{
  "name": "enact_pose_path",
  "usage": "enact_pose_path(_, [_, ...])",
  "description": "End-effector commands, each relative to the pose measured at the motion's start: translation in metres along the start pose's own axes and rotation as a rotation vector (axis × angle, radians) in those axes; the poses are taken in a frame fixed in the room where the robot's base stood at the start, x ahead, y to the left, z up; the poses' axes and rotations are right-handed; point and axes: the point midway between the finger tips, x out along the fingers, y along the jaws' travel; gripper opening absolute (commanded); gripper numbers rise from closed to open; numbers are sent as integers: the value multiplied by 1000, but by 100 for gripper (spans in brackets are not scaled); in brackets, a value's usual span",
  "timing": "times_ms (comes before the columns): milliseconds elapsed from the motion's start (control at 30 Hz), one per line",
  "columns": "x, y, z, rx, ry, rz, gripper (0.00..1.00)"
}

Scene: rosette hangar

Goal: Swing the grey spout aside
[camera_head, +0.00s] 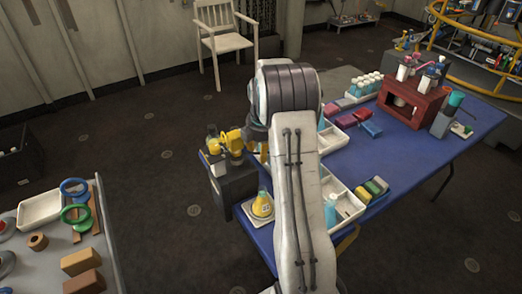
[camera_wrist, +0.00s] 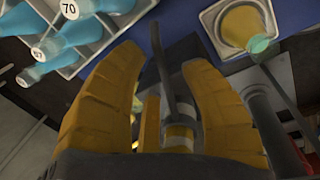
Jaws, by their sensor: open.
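In the wrist view, a thin dark grey bar (camera_wrist: 161,70), which looks like the grey spout, stands between the two yellow fingers of my gripper (camera_wrist: 160,65). A yellow-and-white banded piece (camera_wrist: 179,137) sits at its lower end. The fingers are apart, one on each side of the bar, and I see no clear contact. In the head view, my gripper (camera_head: 224,144) is above a dark grey box-shaped unit (camera_head: 236,182) at the left edge of the blue table. The spout cannot be made out there.
A yellow flask (camera_head: 262,206) stands in a small white tray just in front of the unit; it also shows in the wrist view (camera_wrist: 241,25). Blue-filled bottles (camera_wrist: 72,37) lie in a white tray (camera_wrist: 128,18). Farther along the blue table (camera_head: 420,150) stands a red rack (camera_head: 410,100).

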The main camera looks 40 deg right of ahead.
Motion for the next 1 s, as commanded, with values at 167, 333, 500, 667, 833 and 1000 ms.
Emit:
enact_pose_path(167, [-6, 1, 0, 0, 0, 3, 41])
enact_pose_path(333, [-27, 1, 0, 0, 0, 5, 41])
enact_pose_path(500, [-57, 2, 0, 0, 0, 6, 41])
enact_pose_path(667, [-83, 1, 0, 0, 0, 5, 41])
enact_pose_path(833, [-104, 1, 0, 0, 0, 3, 41])
enact_pose_path(1000, [-115, 0, 0, 0, 0, 0, 41])
